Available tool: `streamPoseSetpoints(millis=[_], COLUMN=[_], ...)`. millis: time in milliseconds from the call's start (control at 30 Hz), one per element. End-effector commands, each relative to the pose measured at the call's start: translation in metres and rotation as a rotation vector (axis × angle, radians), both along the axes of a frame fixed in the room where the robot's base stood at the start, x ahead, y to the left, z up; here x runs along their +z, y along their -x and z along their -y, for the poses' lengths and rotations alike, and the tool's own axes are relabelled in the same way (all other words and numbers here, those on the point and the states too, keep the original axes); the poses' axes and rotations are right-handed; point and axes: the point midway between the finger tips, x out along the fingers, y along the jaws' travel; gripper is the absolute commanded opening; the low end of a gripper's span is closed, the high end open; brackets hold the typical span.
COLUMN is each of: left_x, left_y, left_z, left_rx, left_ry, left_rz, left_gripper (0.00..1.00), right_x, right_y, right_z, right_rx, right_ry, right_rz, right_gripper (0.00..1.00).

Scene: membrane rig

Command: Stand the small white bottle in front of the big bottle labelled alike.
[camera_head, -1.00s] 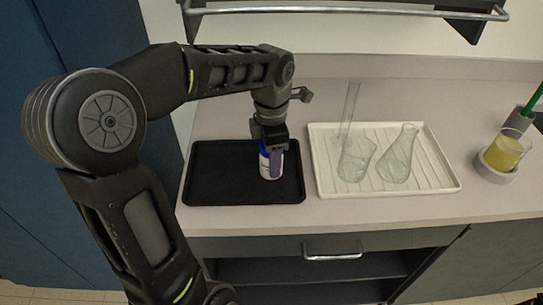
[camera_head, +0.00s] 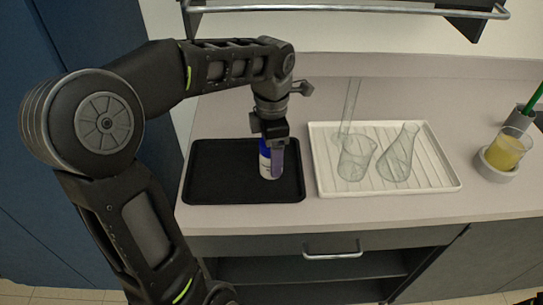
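The small white bottle (camera_head: 264,163) with a blue cap stands upright on the black tray (camera_head: 214,183). My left gripper (camera_head: 272,160) comes down over it from above. One finger hangs in front of the bottle's right side and hides part of it; the other finger is hidden. I cannot tell whether the fingers press on the bottle. Its label is too small to read. No big bottle is in view.
A white ribbed tray (camera_head: 440,178) to the right holds a glass beaker (camera_head: 355,160), a flask (camera_head: 399,155) and a tall glass cylinder (camera_head: 349,108). A beaker of yellow liquid (camera_head: 506,150) stands at the far right. A rail (camera_head: 350,11) runs above the counter.

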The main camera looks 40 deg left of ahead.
Motion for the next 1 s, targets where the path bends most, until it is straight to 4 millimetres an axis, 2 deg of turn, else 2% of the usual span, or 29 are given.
streamPoseSetpoints(millis=[233,400,1000], left_x=[0.042,0.06,0.063], left_y=[-0.004,-0.004,-0.004], left_z=[0.002,0.002,0.002], left_rx=[0.0,-0.001,0.0], left_ry=[0.0,0.001,0.001], left_rz=[0.004,0.001,-0.001], left_gripper=[0.72,0.72,0.72], right_x=[-0.007,-0.006,-0.006], right_y=[0.0,0.0,0.0], right_z=[0.0,0.0,0.0], right_rx=[0.0,0.0,0.0], right_ry=[0.0,0.0,0.0], right_rz=[0.0,0.0,0.0], right_gripper=[0.0,0.0,0.0])
